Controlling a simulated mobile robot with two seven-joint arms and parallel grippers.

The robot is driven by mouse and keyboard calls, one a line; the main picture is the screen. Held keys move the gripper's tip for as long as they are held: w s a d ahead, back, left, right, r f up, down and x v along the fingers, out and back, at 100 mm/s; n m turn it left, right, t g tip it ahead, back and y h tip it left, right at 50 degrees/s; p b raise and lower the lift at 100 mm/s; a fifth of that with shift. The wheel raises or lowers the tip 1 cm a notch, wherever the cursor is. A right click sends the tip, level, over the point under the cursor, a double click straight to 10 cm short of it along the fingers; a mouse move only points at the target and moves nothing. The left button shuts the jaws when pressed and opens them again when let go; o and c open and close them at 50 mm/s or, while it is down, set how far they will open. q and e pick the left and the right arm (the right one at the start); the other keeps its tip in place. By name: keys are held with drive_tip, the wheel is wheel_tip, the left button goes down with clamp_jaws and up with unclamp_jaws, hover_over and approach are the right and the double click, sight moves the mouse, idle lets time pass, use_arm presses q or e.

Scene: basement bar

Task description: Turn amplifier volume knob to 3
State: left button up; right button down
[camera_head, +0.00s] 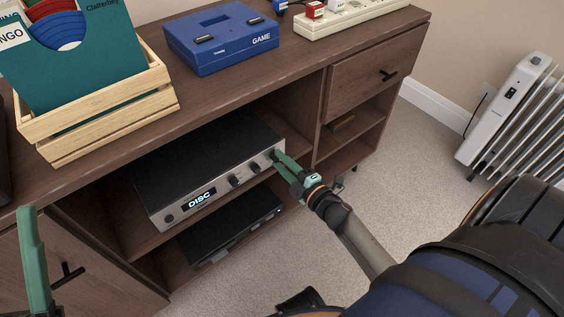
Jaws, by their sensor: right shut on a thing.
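The amplifier (205,175) is a silver and black box on the upper shelf of the wooden cabinet. Its display reads "DISC" and several dark knobs line its front panel. My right gripper (279,157) is at the right end of that panel, its green fingers shut on the rightmost knob (274,154). The fingers partly hide this knob, and its marks are too small to read. My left gripper (36,262) shows only as a green finger at the lower left edge, away from the amplifier; its opening cannot be judged.
A black device (232,226) lies on the shelf below the amplifier. On the cabinet top are a wooden record crate (100,118), a blue game console (222,40) and a power strip (345,18). A white radiator (505,110) stands at the right. Carpet in front is open.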

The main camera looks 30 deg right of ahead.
drive_tip(key=shift+n, duration=0.4)
drive_tip(key=c, duration=0.6)
unclamp_jaws()
drive_tip(key=s+d+p, duration=0.1)
drive_tip(key=s+p, duration=0.1)
drive_tip(key=s, duration=1)
drive_tip(key=shift+s+r+p, duration=0.25)
drive_tip(key=shift+r+p, duration=0.05)
